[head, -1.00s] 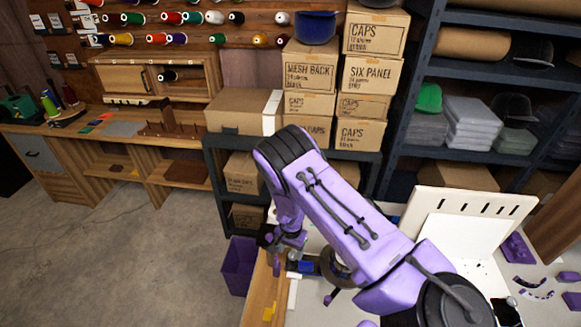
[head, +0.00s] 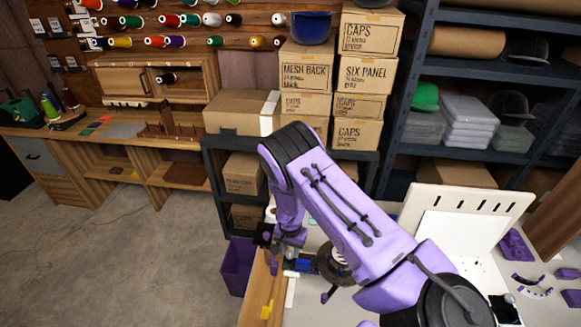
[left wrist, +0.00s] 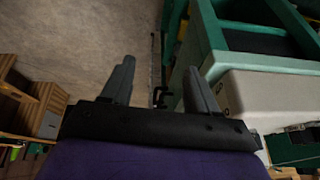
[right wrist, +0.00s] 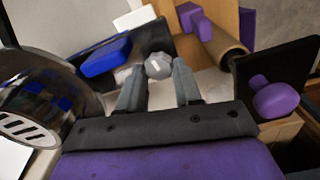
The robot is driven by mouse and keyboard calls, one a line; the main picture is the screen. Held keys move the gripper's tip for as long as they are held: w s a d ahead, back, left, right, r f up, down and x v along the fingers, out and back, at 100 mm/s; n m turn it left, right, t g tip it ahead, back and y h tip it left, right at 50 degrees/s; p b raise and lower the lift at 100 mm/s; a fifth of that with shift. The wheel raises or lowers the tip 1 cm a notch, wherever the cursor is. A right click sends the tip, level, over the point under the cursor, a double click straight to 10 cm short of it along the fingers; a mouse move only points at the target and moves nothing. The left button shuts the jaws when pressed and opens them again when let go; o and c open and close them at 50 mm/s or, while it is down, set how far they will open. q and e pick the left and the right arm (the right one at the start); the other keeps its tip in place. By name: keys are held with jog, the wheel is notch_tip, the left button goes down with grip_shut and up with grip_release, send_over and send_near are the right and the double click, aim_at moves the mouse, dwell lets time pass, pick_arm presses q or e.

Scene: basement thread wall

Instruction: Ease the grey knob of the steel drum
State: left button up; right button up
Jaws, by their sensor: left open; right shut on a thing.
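The grey knob (right wrist: 158,66) is faceted and shows in the right wrist view between the fingertips of my right gripper (right wrist: 157,75), which is shut on it. A dark, shiny round body (right wrist: 35,95), which looks like the steel drum, stands left of the knob; a round metal thing also shows beside my right arm in the head view (head: 333,265). In the head view my purple forearm and wrist hide the knob. My left gripper (left wrist: 158,80) shows only in its own wrist view, open and empty, with floor and a green-and-white machine beyond it.
A white slotted panel (head: 465,215) stands on the bench at right. A purple bin (head: 238,265) stands on the floor beside the bench.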

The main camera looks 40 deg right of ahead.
aim_at(289, 252)
jog(key=n+b, duration=0.1)
jog(key=n, duration=0.2)
jog(key=shift+a+f, duration=0.1)
jog(key=shift+f, duration=0.05)
jog(key=n+b, duration=0.1)
jog(key=n, duration=0.7)
jog(key=shift+a+n, duration=0.1)
jog(key=shift+n, duration=0.2)
jog(key=shift+a+n+b, duration=0.1)
jog(key=shift+n+b, duration=0.4)
jog(key=shift+n, duration=1.4)
jog(key=o, duration=1.1)
jog(key=shift+c, duration=0.2)
notch_tip(289, 252, up, 11)
jog(key=b, duration=0.2)
jog(key=shift+f, duration=0.2)
